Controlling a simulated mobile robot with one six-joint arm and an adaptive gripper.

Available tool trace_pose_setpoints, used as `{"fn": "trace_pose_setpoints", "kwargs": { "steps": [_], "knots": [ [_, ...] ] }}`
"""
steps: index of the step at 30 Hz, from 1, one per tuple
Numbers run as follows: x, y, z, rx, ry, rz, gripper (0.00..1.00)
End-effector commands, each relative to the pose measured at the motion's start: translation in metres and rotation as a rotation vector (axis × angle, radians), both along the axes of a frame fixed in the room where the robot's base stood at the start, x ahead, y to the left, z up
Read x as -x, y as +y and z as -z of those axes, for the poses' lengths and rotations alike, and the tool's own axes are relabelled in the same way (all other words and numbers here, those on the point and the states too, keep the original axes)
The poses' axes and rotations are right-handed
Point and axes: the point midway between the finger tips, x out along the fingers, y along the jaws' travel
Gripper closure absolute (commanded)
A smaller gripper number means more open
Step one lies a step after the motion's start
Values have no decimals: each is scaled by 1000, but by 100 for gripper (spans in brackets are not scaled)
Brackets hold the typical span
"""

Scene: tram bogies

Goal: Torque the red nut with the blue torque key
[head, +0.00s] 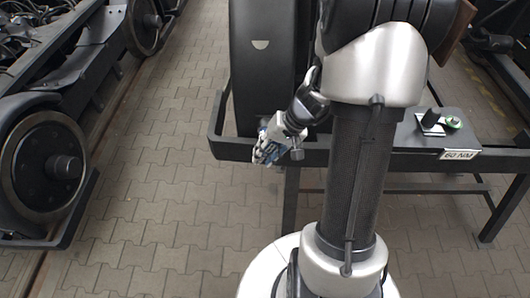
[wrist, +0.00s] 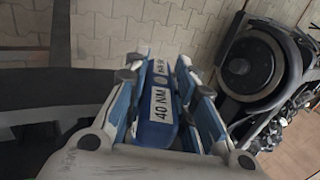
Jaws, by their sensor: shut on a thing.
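My gripper (head: 268,150) hangs at the left end of the dark bench, over the paved floor. In the wrist view my gripper (wrist: 160,75) is shut on a blue torque key (wrist: 158,122), which lies between the fingers and bears a white label reading "40 NM". Only a little blue shows at the gripper in the head view, and I cannot tell finger from key there. I see no red nut in either view.
A green and black tool (head: 452,122) stands on the bench beside a "60 NM" label (head: 460,155). A bogie with a wheel (head: 45,165) stands on the left; a wheel (wrist: 255,70) shows in the wrist view. Paved floor (head: 150,200) between bogie and bench is free.

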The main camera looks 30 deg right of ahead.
Motion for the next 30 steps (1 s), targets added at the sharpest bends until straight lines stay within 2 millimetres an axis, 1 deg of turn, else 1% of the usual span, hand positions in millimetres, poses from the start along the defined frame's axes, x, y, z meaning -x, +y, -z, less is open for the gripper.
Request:
{"fn": "trace_pose_setpoints", "kwargs": {
  "steps": [3,8,24,30],
  "knots": [
    [0,0,0,-43,-28,1,100],
    [4,3,-1,-39,-26,-1,100],
    [39,26,-1,-37,-26,-1,100],
    [48,33,0,-37,-25,0,100]
  ]
}}
